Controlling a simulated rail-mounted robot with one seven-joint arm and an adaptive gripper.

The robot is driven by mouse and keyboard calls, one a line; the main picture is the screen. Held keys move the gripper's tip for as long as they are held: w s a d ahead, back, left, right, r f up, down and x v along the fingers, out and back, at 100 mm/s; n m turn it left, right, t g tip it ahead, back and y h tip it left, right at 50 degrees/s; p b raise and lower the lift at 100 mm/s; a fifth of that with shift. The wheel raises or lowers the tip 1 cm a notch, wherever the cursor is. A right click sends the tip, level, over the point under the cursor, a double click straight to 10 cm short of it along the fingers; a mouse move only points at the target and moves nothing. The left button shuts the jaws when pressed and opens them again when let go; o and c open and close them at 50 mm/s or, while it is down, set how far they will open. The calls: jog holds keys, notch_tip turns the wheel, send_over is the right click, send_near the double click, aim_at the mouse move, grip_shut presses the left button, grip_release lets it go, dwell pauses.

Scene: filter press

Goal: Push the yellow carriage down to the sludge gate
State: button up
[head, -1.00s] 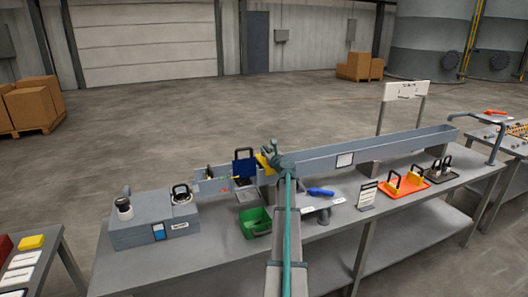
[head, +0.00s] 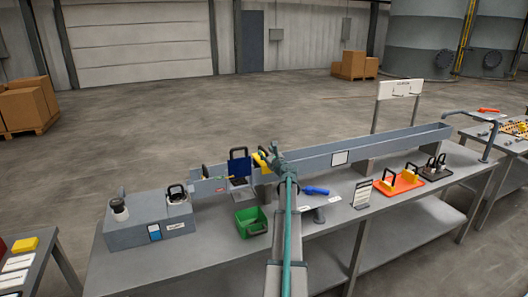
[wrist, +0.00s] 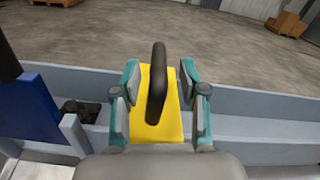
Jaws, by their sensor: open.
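The yellow carriage (head: 259,160) sits in the grey trough, just left of my gripper in the head view. In the wrist view its yellow top (wrist: 150,128) and upright black handle (wrist: 157,85) are in the middle. My gripper (wrist: 160,76) is open, with one finger on each side of the handle and gaps between. My gripper (head: 276,158) hides part of the carriage in the head view. A blue plate (head: 239,171) with a black handle stands across the trough left of the carriage. It may be the sludge gate; no label is readable.
The trough (head: 380,146) runs far to the right along the bench. A green bin (head: 252,221) stands in front of it. A grey box (head: 150,236) is at the left. An orange tray (head: 390,190) and a blue-handled tool (head: 315,190) lie at the right.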

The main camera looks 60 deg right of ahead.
jog(key=v, duration=0.8)
